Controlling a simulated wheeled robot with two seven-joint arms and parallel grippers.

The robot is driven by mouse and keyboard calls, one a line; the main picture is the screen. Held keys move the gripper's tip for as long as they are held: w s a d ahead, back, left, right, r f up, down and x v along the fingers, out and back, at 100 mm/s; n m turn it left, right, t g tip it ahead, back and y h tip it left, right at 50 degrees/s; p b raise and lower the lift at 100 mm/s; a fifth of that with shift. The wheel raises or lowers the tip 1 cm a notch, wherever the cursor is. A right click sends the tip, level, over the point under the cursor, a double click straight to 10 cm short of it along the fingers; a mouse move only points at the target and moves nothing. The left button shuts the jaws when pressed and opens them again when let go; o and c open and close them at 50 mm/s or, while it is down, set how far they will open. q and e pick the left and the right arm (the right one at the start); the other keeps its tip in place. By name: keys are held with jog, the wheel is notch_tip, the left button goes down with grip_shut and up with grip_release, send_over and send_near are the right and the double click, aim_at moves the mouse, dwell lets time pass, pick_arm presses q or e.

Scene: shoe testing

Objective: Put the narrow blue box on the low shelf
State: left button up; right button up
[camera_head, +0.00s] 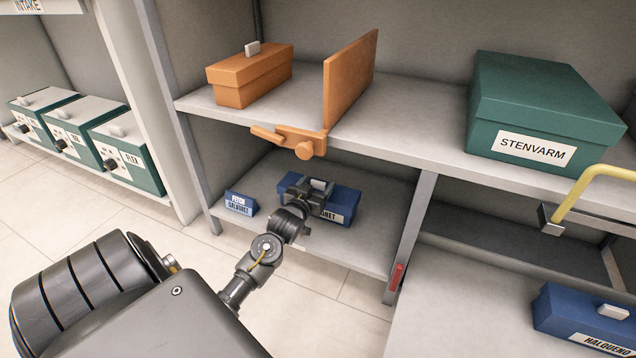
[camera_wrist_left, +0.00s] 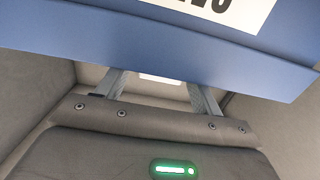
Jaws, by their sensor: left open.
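A narrow blue box (camera_head: 345,203) with a white label, partly hidden by my left gripper, sits on the low shelf (camera_head: 290,238). Its blue front also fills the top of the left wrist view (camera_wrist_left: 150,40). My left gripper (camera_head: 316,187) is over the box, with its open fingers on either side of a small white handle (camera_wrist_left: 160,78). I cannot tell whether the fingers touch the handle. Another blue box (camera_head: 590,318), labelled HALQUEND, lies at the lower right. My right gripper is not in view.
A blue tent sign (camera_head: 240,204) stands left of the box. Above are an orange box (camera_head: 250,75), an orange upright panel (camera_head: 350,78) and a large green box (camera_head: 540,105). A yellow bar (camera_head: 590,188) juts in at right. The shelf front is clear.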

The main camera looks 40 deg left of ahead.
pick_arm(q)
jog(key=p+v, duration=0.5)
jog(key=v, duration=0.6)
jog(key=shift+r, duration=0.1)
